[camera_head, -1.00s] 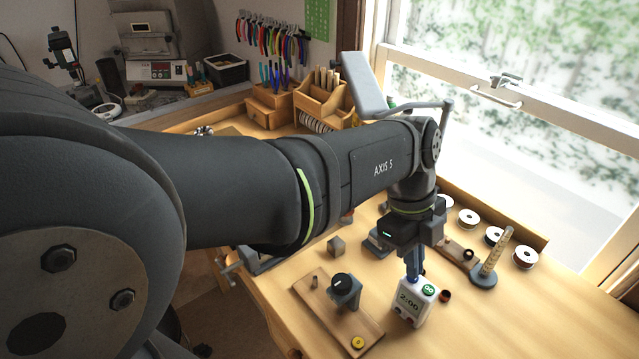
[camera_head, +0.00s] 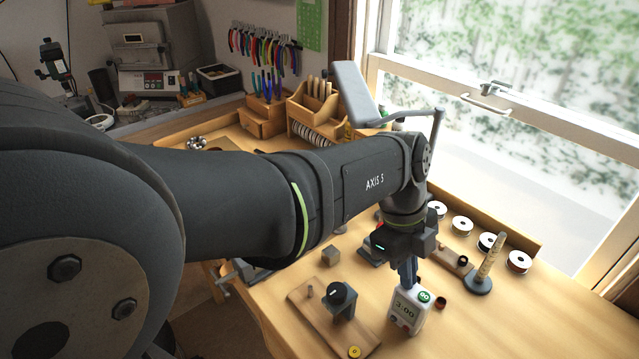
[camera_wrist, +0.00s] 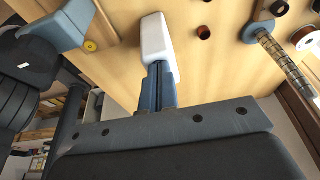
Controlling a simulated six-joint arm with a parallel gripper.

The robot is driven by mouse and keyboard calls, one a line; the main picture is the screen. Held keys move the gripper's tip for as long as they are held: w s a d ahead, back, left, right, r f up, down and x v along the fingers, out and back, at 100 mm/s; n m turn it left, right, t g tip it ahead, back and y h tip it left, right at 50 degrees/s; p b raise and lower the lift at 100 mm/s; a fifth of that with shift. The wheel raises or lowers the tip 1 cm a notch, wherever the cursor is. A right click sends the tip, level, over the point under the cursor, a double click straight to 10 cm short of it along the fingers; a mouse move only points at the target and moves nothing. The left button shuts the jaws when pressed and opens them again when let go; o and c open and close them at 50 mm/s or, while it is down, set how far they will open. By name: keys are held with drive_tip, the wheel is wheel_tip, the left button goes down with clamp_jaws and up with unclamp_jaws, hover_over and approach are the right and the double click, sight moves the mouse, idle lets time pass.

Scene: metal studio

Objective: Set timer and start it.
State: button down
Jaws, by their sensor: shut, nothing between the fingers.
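The timer (camera_head: 407,311) is a small white block standing on the workbench, with a display that reads 3:00 and a round green button (camera_head: 424,296) at its upper right. Its pale body also shows in the wrist view (camera_wrist: 155,38), display hidden there. My gripper (camera_head: 408,283) points down at the top of the timer, its blue fingers together and empty. In the wrist view the shut fingertips (camera_wrist: 159,68) are at the timer's edge. They look to be touching or very near its top; I cannot tell which.
A ring-sizing stick on a dark base (camera_head: 480,283) and several white spools (camera_head: 462,226) stand to the right. The bench's front right is clear.

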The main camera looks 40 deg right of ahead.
drive_tip(key=s+v, duration=0.1)
drive_tip(key=v, duration=1.3)
drive_tip(key=shift+d, duration=0.15)
drive_tip(key=shift+r, duration=0.4)
drive_tip(key=x, duration=1.3)
drive_tip(key=shift+w+f, duration=0.1)
drive_tip(key=shift+w, duration=0.25)
drive_tip(key=shift+f, duration=0.45)
